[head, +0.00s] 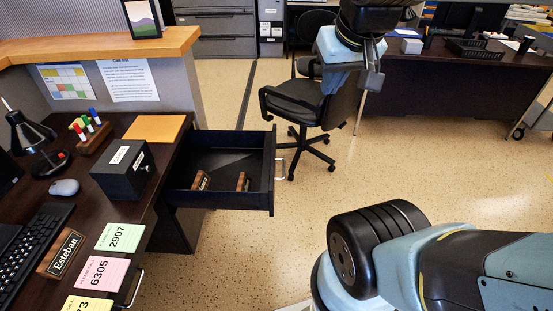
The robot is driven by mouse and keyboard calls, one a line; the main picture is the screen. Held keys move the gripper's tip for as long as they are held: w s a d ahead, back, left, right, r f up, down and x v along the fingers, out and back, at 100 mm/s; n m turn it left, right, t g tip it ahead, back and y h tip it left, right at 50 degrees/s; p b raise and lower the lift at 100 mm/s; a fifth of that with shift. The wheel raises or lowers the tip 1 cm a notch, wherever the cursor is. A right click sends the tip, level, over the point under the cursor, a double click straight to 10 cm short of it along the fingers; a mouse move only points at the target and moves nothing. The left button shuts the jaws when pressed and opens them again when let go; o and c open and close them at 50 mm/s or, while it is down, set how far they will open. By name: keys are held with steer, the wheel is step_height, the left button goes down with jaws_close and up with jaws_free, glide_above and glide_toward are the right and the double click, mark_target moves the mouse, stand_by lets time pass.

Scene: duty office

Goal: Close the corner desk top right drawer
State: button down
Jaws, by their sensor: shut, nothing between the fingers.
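The corner desk (110,207) is dark brown and fills the left of the head view. Its top right drawer (262,190) is black and stands pulled out to the right, with a silver handle (280,168) on its front. Two small wooden-and-dark items (243,181) lie inside the drawer. My gripper (370,80) hangs at the top, right of the drawer in the picture and apart from it. Its fingers are shut and empty.
A black swivel chair (308,102) stands behind the drawer. A black box (122,170) sits on the desk beside the drawer. Another handle (135,287) shows at the desk's lower edge. Speckled floor (240,245) right of the drawer is clear.

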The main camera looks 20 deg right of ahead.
steer(key=w+d+f+m+g+y, duration=0.3)
steer(key=w+f+m+g+y, duration=0.1)
steer(key=w+f, duration=0.55)
steer(key=w+d+f+m+g+y, duration=0.2)
steer(key=w+f+m+g+y, duration=0.25)
steer(key=w+f, duration=0.55)
steer(key=w+d+f+m+t+y, duration=0.1)
steer(key=d+f+m+t+y, duration=0.25)
steer(key=f, duration=0.65)
steer(key=w+d+f+m+t+y, duration=0.1)
steer(key=d+f+m+t+y, duration=0.1)
steer(key=f+m, duration=0.5)
steer(key=w+d+f+m+t+y, duration=0.1)
steer(key=d+f+m+t+y, duration=0.15)
steer(key=f, duration=0.95)
steer(key=r+x, duration=0.1)
steer(key=x, duration=1.2)
steer(key=shift+w+a+t+y, duration=0.3)
steer(key=shift+w+t+y, duration=0.05)
